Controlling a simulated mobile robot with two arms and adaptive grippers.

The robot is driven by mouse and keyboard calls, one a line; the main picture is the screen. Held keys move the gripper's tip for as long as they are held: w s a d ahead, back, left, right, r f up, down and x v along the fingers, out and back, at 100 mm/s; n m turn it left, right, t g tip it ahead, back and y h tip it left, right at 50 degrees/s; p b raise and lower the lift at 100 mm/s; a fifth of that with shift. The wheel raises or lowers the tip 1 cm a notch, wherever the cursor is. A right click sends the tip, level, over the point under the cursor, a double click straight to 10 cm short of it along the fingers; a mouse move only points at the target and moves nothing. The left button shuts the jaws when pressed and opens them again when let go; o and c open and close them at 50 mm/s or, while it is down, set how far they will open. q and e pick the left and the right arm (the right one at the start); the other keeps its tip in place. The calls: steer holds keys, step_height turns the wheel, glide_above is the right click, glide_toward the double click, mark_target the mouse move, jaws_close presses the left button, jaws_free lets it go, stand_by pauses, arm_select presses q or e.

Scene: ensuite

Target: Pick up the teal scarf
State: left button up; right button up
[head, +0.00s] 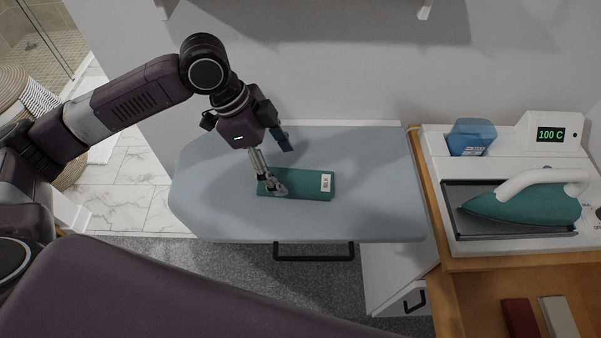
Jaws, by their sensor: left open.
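The teal scarf (310,185) lies folded flat on the grey-blue ironing board (375,200), with a white tag reading SILK at its right end. My left gripper (272,190) reaches down from above, its fingers over the left part of the scarf. It is open. The fingertips are at or just above the cloth; I cannot tell whether they touch it. The fingers hide part of the scarf's left end. My right gripper is not in view.
A teal iron (520,205) rests on a station at the right, with a display (551,134) reading 100 C and a blue water container (471,137). Red (520,318) and pale folded items (559,317) lie in the wooden unit below. The board's right half is clear. A wall stands behind.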

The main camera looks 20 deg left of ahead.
mark_target(295, 180)
arm_select(q)
steer(key=shift+w+a+r, duration=0.3)
steer(key=shift+a+r, duration=0.05)
steer(key=shift+a, duration=0.15)
steer(key=shift+d+f, duration=0.15)
steer(key=shift+f, duration=0.15)
steer(key=p+x, duration=0.1)
steer(key=x, duration=0.5)
steer(key=shift+w+d+f+p, duration=0.1)
steer(key=shift+w+p, duration=0.05)
steer(key=shift+p, duration=0.2)
steer(key=shift+f, duration=0.2)
steer(key=c, duration=1.2)
steer(key=shift+c, duration=0.5)
steer(key=shift+r, duration=0.1)
